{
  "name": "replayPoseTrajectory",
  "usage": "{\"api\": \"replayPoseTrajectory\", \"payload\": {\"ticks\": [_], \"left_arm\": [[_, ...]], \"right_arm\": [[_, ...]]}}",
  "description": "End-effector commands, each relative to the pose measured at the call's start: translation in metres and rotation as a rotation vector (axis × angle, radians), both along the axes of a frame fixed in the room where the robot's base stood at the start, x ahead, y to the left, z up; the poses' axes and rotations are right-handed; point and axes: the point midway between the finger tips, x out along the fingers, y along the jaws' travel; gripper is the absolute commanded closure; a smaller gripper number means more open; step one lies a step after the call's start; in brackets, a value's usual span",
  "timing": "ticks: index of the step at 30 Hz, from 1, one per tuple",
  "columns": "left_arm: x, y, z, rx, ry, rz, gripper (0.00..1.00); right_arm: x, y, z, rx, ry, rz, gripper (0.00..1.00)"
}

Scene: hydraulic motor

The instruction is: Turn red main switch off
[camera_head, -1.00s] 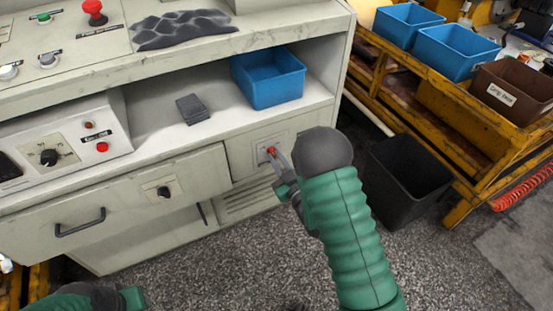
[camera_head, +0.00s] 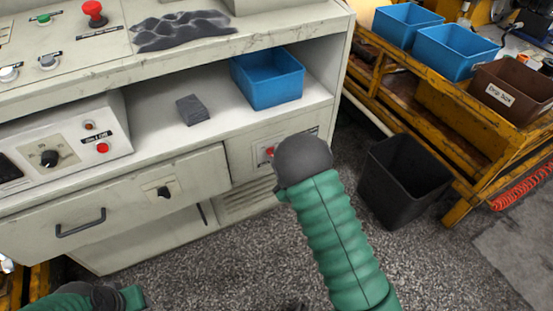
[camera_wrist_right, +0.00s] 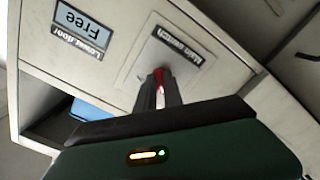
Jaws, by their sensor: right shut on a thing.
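The red main switch (camera_wrist_right: 158,75) sits on a pale cabinet panel, just below the "Main switch" label (camera_wrist_right: 184,46) in the right wrist view. My right gripper (camera_wrist_right: 159,92) is shut on it, one dark finger on each side with red showing between them. In the head view, a bit of the red switch (camera_head: 269,152) shows at the left edge of my right arm's dark rounded joint. That joint hides the right fingers there. Part of my left arm shows at the bottom left, but its fingers do not show.
A blue bin (camera_head: 268,80) and a grey block (camera_head: 192,110) are on the shelf above the switch panel. A black waste bin (camera_head: 405,180) stands on the floor to the right, beside a yellow rack (camera_head: 430,98). A drawer handle (camera_head: 80,223) sticks out at the left.

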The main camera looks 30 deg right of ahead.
Motion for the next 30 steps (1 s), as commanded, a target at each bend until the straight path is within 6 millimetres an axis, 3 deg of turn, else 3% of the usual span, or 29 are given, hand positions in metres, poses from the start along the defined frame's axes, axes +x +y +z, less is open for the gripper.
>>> {"api": "replayPoseTrajectory", "payload": {"ticks": [9,10,14,24,30], "left_arm": [[0.0,0.0,-0.001,0.0,0.0,0.0,0.64],[0.0,0.0,-0.001,0.0,0.0,0.0,0.64],[0.0,0.0,-0.001,0.0,0.0,0.0,0.64],[0.0,0.0,0.001,0.0,0.0,0.0,0.64],[0.0,0.0,0.013,0.0,0.0,0.0,0.64]], "right_arm": [[-0.002,0.001,-0.005,-0.001,0.014,0.003,1.0],[-0.002,0.001,-0.005,0.0,0.014,0.003,0.84],[-0.002,0.001,-0.004,0.0,0.011,0.002,0.67],[-0.003,0.0,-0.001,0.0,0.006,0.001,0.66],[-0.039,0.0,0.0,0.0,0.011,-0.001,0.66]]}}
